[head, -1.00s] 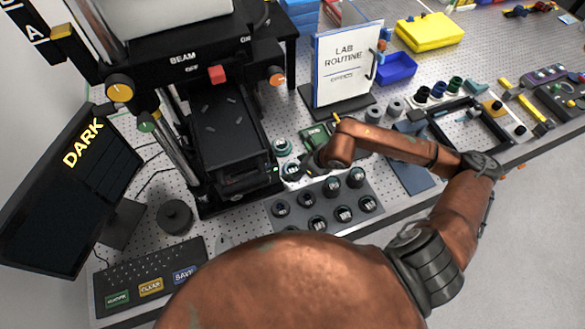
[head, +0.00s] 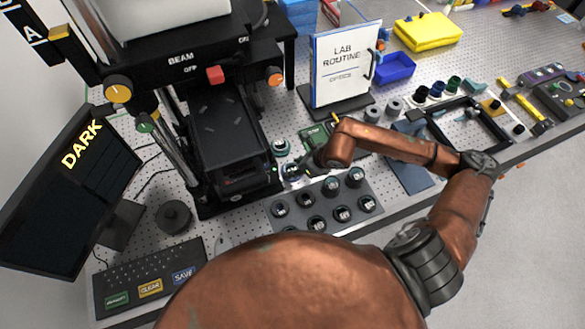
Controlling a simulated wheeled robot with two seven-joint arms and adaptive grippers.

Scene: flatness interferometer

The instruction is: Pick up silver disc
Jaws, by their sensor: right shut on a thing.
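My right gripper (head: 303,166) reaches in from the right, pointing left, just right of the black instrument stage. It is shut on a small round piece (head: 290,170) with a pale, silvery look. This seems to be the silver disc, but it is small and partly hidden by the fingers. My left gripper is not in view.
A grey rack (head: 326,204) with several dark round pieces lies just below the gripper. The black instrument (head: 235,150) stands to the left. A lab routine sign (head: 343,65) stands behind.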

